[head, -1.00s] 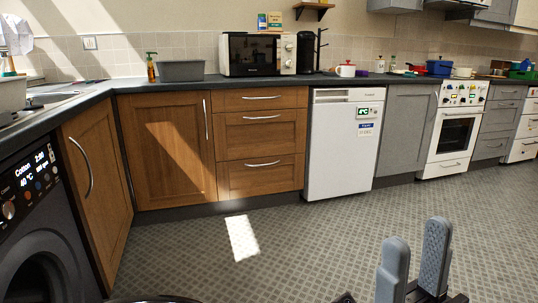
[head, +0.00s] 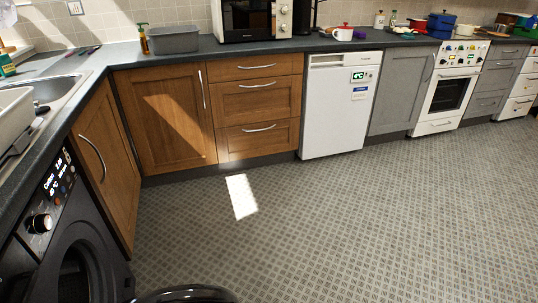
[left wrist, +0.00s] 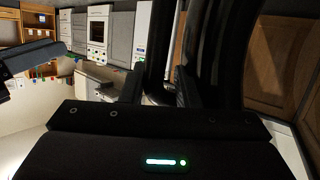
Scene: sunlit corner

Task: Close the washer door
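The dark washer (head: 50,225) stands at the lower left in the head view, with its lit display and dial on top. Its drum opening (head: 75,275) is uncovered. A glossy dark round rim (head: 187,294), which looks like the open washer door, shows at the bottom edge, right of the washer; most of it is cut off. In the left wrist view my left gripper (left wrist: 174,85) is dark against dark curved shapes, perhaps the door rim. Its finger gap and any contact are unclear. Neither gripper shows in the head view now.
A wooden cabinet (head: 103,170) adjoins the washer, under the dark worktop (head: 85,80) with its sink. Wooden drawers (head: 258,105), a white appliance (head: 340,105) and a white cooker (head: 448,95) line the back. The tiled floor (head: 330,230) is clear in the middle.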

